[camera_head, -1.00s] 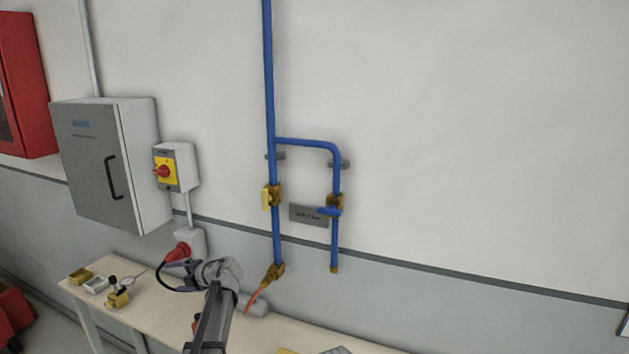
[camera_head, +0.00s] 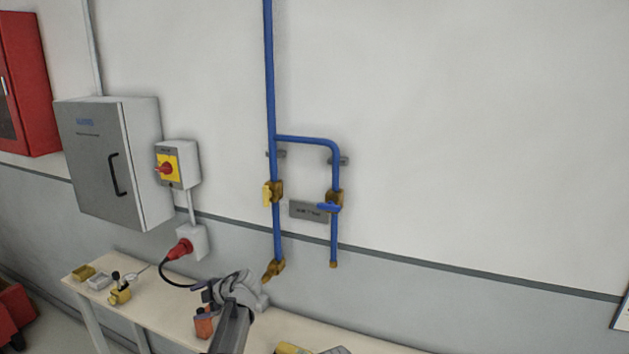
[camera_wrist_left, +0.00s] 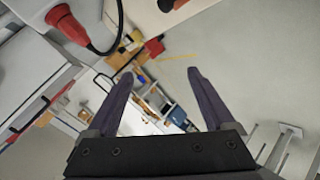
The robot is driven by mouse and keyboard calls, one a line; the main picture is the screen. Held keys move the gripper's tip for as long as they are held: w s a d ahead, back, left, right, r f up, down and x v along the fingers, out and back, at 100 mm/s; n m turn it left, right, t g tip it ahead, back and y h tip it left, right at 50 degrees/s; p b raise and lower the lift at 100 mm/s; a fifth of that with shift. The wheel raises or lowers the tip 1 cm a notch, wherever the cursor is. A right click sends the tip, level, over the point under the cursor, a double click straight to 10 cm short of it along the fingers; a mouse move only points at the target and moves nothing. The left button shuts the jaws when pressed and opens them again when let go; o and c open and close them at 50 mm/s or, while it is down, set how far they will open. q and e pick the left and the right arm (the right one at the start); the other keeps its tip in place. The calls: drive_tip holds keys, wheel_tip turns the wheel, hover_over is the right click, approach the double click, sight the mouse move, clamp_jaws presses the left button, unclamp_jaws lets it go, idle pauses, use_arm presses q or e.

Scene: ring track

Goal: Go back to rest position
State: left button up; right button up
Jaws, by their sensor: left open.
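My left arm comes in at the bottom of the head view, and my left gripper (camera_head: 212,294) is over the workbench (camera_head: 300,334), partly hidden by its own wrist. In the left wrist view the left gripper (camera_wrist_left: 158,85) has its two dark fingers wide apart with nothing between them. A red plug (camera_wrist_left: 66,22) with a black cable shows at the upper left there. The same red plug (camera_head: 180,249) sits in a wall socket in the head view. My right gripper is not in view.
Blue pipes (camera_head: 271,110) with brass valves run down the wall. A grey cabinet (camera_head: 98,160) and a red-and-yellow switch (camera_head: 168,167) hang at left. Small parts, including a brass piece (camera_head: 120,295), lie on the bench's left end. An orange-red object (camera_head: 204,325) is beside my arm.

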use_arm(q)
drive_tip(key=s+d+f+m+g+h, duration=0.1)
drive_tip(key=s+d+f+m+h, duration=0.2)
drive_tip(key=s+d+m, duration=0.6)
drive_tip(key=s+d+f+m+g+h, duration=0.2)
drive_tip(key=s+d+f+m+h, duration=0.1)
drive_tip(key=s+d+m, duration=0.6)
drive_tip(key=s+d+f+m+g+h, duration=0.1)
drive_tip(key=s+d+f+m+h, duration=0.1)
drive_tip(key=s+d+m, duration=0.7)
drive_tip(key=s+f+m, duration=0.1)
drive_tip(key=s, duration=0.2)
drive_tip(key=shift+s+m+g+h, duration=0.25)
drive_tip(key=shift+m+g+h, duration=0.05)
drive_tip(key=shift+h, duration=0.1)
drive_tip(key=shift+o, duration=0.4)
drive_tip(key=shift+d+f, duration=0.1)
